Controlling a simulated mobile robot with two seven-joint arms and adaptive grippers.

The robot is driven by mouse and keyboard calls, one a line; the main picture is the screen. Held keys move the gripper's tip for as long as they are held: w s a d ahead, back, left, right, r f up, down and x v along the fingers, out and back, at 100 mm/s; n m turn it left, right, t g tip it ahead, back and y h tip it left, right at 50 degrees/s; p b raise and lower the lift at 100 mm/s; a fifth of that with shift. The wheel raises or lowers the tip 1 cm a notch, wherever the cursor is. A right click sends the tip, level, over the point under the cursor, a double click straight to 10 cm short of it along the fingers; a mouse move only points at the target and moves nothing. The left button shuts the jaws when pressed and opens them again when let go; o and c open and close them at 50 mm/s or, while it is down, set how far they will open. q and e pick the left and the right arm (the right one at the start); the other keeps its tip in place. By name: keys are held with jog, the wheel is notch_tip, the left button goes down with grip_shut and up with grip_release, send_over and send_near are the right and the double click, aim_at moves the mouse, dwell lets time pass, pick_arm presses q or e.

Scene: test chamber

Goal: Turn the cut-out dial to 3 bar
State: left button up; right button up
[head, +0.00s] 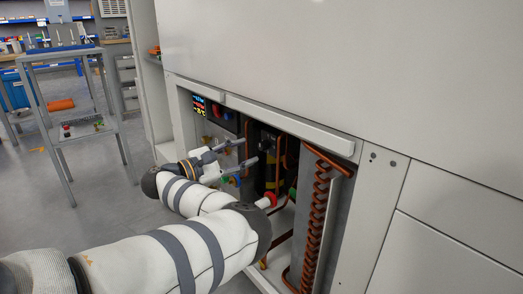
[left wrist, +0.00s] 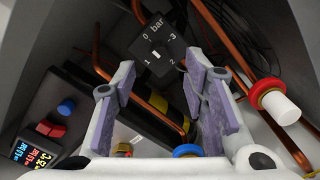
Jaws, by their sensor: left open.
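The cut-out dial (left wrist: 160,51) is a black square block with white marks and the word "bar" in the left wrist view. I read 0, 1 and 3 around it. A small light mark shows near its middle, but I cannot tell the setting. My left gripper (left wrist: 160,72) is open, its two grey-padded fingers spread below the dial, apart from it and empty. In the head view my left gripper (head: 248,151) reaches into the cabinet opening. The dial is too small to make out there. My right gripper is not in view.
The cabinet's opening holds copper pipes (head: 320,200), a small display (left wrist: 35,150), and red and blue buttons. A white-and-red knob (left wrist: 279,104) sits right of the fingers. A yellow-black striped part lies behind them. A metal table (head: 62,58) stands far left on open floor.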

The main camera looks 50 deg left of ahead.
aim_at(260, 147)
pick_arm(q)
jog(key=w, duration=0.2)
jog(key=w+b, duration=0.1)
jog(key=w, duration=0.2)
jog(key=shift+d+f, duration=0.15)
jog(key=shift+d, duration=0.05)
jog(key=shift+w, duration=0.5)
grip_shut()
